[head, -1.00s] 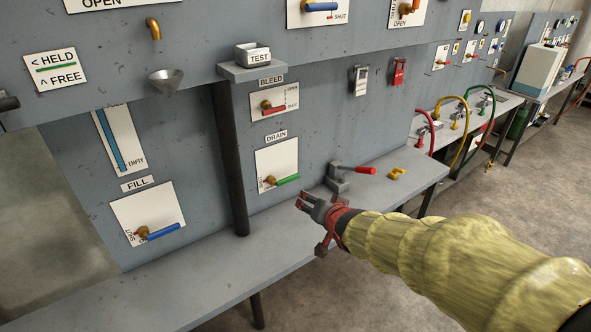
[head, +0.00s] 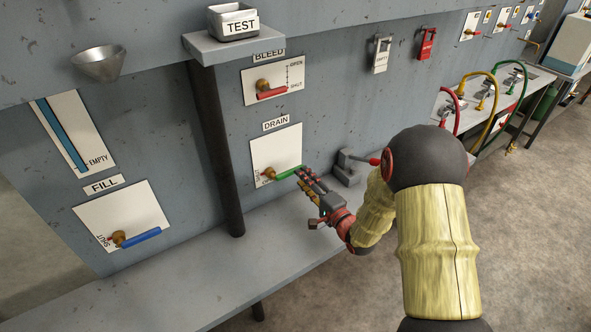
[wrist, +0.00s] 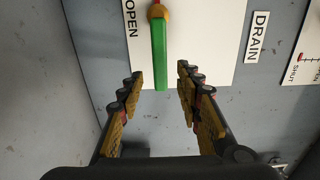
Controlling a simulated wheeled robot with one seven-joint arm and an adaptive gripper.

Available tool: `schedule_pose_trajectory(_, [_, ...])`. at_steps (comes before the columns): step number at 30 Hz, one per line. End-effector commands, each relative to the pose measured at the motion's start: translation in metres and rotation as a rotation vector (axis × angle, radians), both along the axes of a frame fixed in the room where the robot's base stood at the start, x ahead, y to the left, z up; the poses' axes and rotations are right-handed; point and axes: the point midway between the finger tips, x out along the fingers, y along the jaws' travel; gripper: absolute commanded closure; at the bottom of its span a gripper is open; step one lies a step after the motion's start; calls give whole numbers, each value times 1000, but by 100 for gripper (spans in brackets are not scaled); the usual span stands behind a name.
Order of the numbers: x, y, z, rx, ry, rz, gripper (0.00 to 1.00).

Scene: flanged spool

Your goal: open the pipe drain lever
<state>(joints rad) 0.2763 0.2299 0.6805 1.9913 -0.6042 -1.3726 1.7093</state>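The drain lever has a green handle (head: 287,172) on a brass pivot, on a white plate (head: 289,145) under the DRAIN label. The handle points right and slightly up in the head view. My gripper (head: 303,176) is at the handle's free end. In the wrist view my gripper (wrist: 160,77) is open, one finger on each side of the green handle (wrist: 160,55). The handle's end lies between the fingertips, with visible gaps on both sides. OPEN is printed on the plate beside the lever in the wrist view.
The bleed lever (head: 272,95) is red and sits above. The fill lever (head: 141,238) is blue, at lower left. A dark post (head: 215,150) stands left of the drain plate. A grey bench (head: 230,265) runs below.

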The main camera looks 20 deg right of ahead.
Motion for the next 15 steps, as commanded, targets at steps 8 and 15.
schedule_pose_trajectory(8, [40,14,-1,-3,-1,2,65])
schedule_pose_trajectory(15, [53,18,0,-3,0,0,65])
